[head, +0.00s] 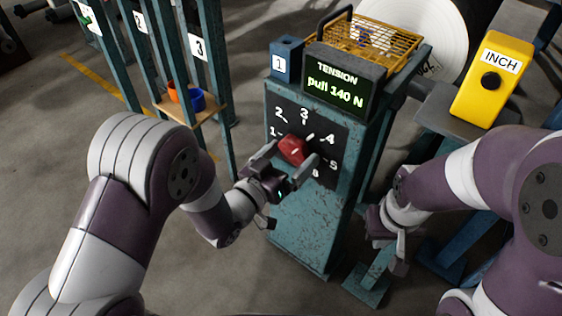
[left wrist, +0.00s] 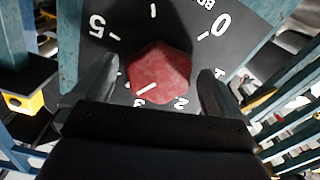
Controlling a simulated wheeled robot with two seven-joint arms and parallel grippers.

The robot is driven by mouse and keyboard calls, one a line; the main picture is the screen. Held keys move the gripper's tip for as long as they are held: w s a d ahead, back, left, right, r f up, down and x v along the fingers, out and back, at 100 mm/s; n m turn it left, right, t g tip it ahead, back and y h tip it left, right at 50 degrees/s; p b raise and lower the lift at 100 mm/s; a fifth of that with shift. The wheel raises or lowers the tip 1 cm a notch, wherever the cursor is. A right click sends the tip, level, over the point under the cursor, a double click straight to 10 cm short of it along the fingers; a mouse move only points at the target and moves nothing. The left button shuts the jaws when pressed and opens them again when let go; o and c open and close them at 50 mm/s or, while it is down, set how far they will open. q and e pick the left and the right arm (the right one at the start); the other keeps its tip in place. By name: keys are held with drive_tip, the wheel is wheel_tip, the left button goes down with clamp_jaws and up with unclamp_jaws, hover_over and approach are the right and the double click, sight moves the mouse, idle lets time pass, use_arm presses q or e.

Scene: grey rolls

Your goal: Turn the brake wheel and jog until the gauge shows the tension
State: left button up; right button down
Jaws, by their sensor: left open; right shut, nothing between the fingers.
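The red brake wheel (head: 293,150) is a faceted knob on a black numbered dial plate (head: 327,134) on the front of a teal post. My left gripper (head: 287,163) is open at the wheel. In the left wrist view its fingers stand on either side of the red wheel (left wrist: 160,72), with gaps visible. A white mark on the wheel points toward the 3 there. The gauge (head: 338,92) reads "TENSION pull 140 N" in green. The yellow INCH box (head: 493,78) with its black button (head: 491,81) stands at right. My right gripper (head: 398,258) is shut and empty, low and left of that box.
A yellow wire basket (head: 372,45) sits on the post top behind the gauge, beside a blue block marked 1 (head: 287,60). A big white roll (head: 425,40) is behind. Numbered teal racks with a shelf of cups (head: 190,98) stand at left.

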use_arm(q)
drive_tip(key=p+v, duration=0.3)
drive_tip(key=v, duration=0.9)
drive_tip(key=shift+s, duration=0.2)
drive_tip(key=shift+a, duration=0.1)
